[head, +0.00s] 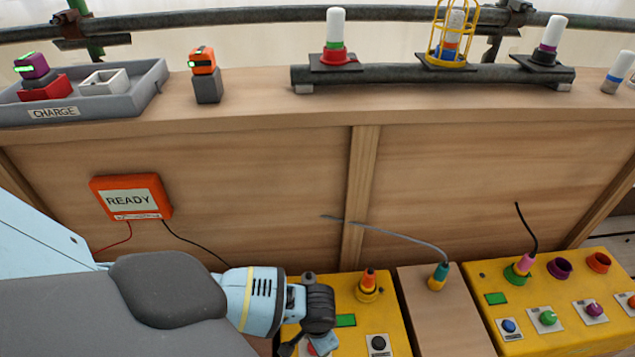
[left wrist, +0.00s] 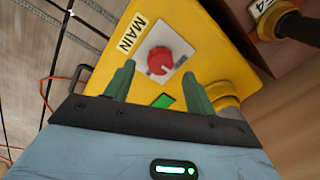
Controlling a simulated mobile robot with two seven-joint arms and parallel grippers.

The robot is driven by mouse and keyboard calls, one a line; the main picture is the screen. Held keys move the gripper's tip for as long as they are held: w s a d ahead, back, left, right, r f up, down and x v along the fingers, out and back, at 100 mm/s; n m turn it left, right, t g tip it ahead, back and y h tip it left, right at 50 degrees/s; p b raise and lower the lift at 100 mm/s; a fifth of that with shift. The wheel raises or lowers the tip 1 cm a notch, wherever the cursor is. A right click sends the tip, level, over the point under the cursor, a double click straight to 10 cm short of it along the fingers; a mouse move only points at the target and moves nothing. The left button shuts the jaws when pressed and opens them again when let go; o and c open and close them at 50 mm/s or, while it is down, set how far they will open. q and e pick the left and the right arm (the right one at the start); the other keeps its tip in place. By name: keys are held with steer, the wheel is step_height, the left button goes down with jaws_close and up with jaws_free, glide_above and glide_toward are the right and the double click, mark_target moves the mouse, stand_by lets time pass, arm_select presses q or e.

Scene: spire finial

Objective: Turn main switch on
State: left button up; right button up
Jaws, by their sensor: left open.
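The main switch is a red rotary knob on a light square plate. In the left wrist view the knob (left wrist: 163,61) sits on the yellow box (left wrist: 205,45) beside a "MAIN" label (left wrist: 133,33). My left gripper (left wrist: 159,82) is open, its two green fingers on either side of the knob in that view. I cannot tell whether they touch it. In the head view my left gripper (head: 306,342) is over the left part of the yellow box (head: 393,312) and hides most of the knob. My right gripper is not in view.
The box also bears a green panel (head: 345,320), a black button (head: 378,344) and an orange-tipped plug (head: 368,282). A second yellow box (head: 480,275) with several buttons stands right. An orange READY box (head: 131,198) hangs on the wooden wall (head: 250,165).

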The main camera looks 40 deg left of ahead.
arm_select(q)
step_height(320, 180, down, 3)
steer(key=shift+f+b, duration=0.1)
steer(key=shift+b, duration=0.4)
steer(key=shift+a, duration=0.1)
